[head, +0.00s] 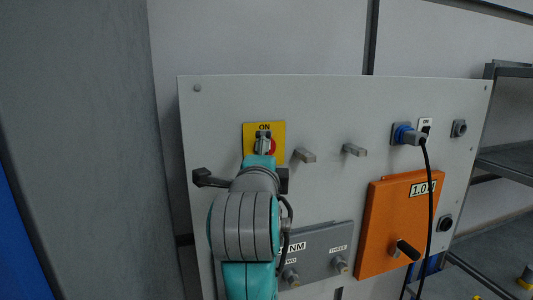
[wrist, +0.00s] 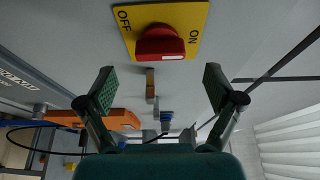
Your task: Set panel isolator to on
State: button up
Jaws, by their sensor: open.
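The panel isolator is a red knob (wrist: 160,42) on a yellow plate (wrist: 190,17). In the wrist view OFF is printed at the plate's left and ON at its right. A small white mark shows on the knob's lower right edge; I cannot tell for sure which setting it points to. In the head view the yellow plate (head: 279,128) has ON at its top, and my arm hides much of the red knob (head: 270,146). My gripper (wrist: 160,87) is open and empty, its fingertips apart, with the knob ahead, beyond the gap between them.
The grey panel (head: 330,110) carries two lever handles (head: 305,155) (head: 355,150) right of the isolator. Further right are a blue plug (head: 405,134) with a black cable and an orange door (head: 385,220) with a black handle. A dark bracket (head: 208,179) juts out left of my arm.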

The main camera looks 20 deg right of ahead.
jog(key=v, duration=0.6)
jog(key=shift+s, duration=0.4)
jog(key=shift+a, duration=0.15)
notch_tip(320, 180, down, 25)
jog(key=s+d+n+y, duration=0.15)
jog(key=n+y, duration=0.25)
jog(key=n, duration=0.8)
jog(key=s+f+n+y, duration=0.3)
jog(key=s+f+n, duration=0.3)
jog(key=s+f, duration=0.75)
jog(key=s+d+f+n, duration=0.1)
jog(key=s+f, duration=0.1)
jog(key=s, duration=0.7)
jog(key=s+d+f+n+g, duration=0.1)
jog(key=s+f+n, duration=0.1)
jog(key=s, duration=0.7)
jog(key=s+d+f+n, duration=0.1)
jog(key=s+f, duration=0.2)
jog(key=s, duration=0.6)
jog(key=shift+s+d+n+g, duration=0.2)
jog(key=shift+d+n+g, duration=0.1)
jog(key=shift+g, duration=0.1)
